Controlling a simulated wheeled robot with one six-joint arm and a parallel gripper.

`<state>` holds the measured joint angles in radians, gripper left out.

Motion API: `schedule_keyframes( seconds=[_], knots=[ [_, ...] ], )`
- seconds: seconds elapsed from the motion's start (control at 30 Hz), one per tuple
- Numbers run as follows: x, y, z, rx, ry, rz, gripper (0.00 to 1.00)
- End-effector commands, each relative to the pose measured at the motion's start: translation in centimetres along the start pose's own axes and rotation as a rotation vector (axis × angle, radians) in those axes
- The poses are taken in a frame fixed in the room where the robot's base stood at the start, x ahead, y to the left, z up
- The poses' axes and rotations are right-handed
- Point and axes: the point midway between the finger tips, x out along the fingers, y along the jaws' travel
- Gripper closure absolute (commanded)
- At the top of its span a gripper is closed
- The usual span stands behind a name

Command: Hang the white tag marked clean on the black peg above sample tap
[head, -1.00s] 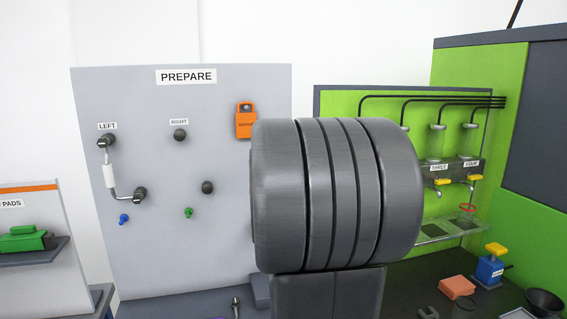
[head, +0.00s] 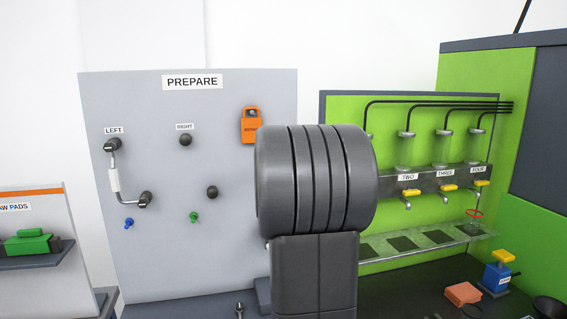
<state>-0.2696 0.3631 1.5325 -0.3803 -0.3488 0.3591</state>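I see no white tag marked clean in the head view. An orange tag (head: 250,126) hangs on the grey PREPARE panel; its lettering is too small to read surely. Dark round knobs or pegs sit on that panel, one under the RIGHT label (head: 185,141) and another lower down (head: 212,192). No label reading sample tap is legible. Taps with yellow handles stand under labels TWO (head: 408,192), THREE (head: 447,187) and FOUR (head: 480,183) on the green panel. My dark arm link fills the middle and hides part of both panels. My gripper is not in view.
A clear shelf (head: 440,247) with dark squares runs below the taps. A blue block with a yellow top (head: 497,272), a salmon block (head: 463,294) and a dark bowl (head: 548,307) are at lower right. A green item (head: 27,243) sits on a left shelf.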

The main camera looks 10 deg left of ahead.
Motion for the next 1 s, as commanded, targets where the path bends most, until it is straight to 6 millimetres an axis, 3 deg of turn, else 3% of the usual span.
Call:
schedule_keyframes(
  seconds=[0.13, 1.0],
  knots=[
    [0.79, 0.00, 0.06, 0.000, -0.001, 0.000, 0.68],
    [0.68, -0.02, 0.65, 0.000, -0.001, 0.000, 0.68]
  ],
)
